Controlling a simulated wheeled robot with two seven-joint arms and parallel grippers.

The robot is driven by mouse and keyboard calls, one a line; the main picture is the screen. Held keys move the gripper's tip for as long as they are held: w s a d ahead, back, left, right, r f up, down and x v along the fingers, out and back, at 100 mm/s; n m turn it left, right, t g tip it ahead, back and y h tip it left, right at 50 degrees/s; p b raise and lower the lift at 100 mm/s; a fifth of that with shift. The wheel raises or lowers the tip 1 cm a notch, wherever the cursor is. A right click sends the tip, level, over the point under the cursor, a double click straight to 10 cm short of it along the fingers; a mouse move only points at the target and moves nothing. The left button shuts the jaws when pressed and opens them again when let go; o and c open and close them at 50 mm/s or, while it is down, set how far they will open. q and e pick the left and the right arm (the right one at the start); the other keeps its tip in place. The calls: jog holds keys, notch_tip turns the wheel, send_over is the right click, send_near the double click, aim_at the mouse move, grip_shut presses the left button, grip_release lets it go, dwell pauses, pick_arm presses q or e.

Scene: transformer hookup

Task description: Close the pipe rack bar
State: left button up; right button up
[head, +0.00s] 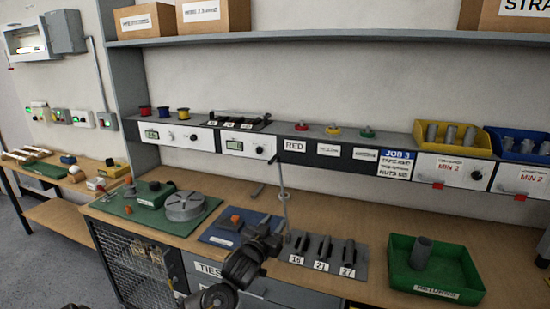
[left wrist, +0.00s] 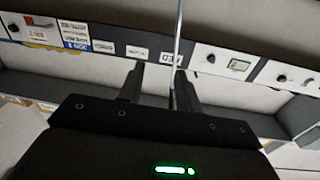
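I cannot make out a pipe rack bar for certain in either view. A thin grey upright rod (head: 284,195) rises beside my left gripper (head: 268,238) in the head view, in front of the bench; I cannot tell what it belongs to. In the left wrist view the rod (left wrist: 178,40) comes down between the two dark fingers of the left gripper (left wrist: 160,85), close to the right finger. The fingers stand apart, with a gap to the left one. Whether the rod touches a finger is unclear. My right gripper is not in view.
The wooden bench (head: 345,215) holds a green mat (head: 130,205) with a grey reel, a blue mat (head: 215,232), a grey tool holder (head: 352,268) and a green tray (head: 472,265). A mesh-front cabinet (head: 125,265) stands below. Yellow (head: 482,135) and blue bins sit on the shelf.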

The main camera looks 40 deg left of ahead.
aim_at(275, 156)
pick_arm(q)
jog(key=w+a+r+t+y, duration=0.2)
jog(key=a+r+t, duration=0.3)
jog(key=r, duration=0.7)
jog(key=shift+n+g, duration=0.3)
jog(key=shift+g, duration=0.3)
jog(key=p+x, duration=0.1)
jog(key=x, duration=0.2)
jog(key=p+x, duration=0.1)
jog(key=x, duration=0.2)
jog(key=p+x, duration=0.2)
jog(key=x, duration=0.2)
jog(key=shift+s+a, duration=0.15)
jog(key=shift+a, duration=0.25)
jog(key=shift+w+a+r, duration=0.1)
jog(key=shift+w+a, duration=0.05)
jog(key=shift+w, duration=0.4)
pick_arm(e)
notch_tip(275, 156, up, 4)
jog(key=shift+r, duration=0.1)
pick_arm(q)
jog(key=c, duration=0.6)
grip_shut()
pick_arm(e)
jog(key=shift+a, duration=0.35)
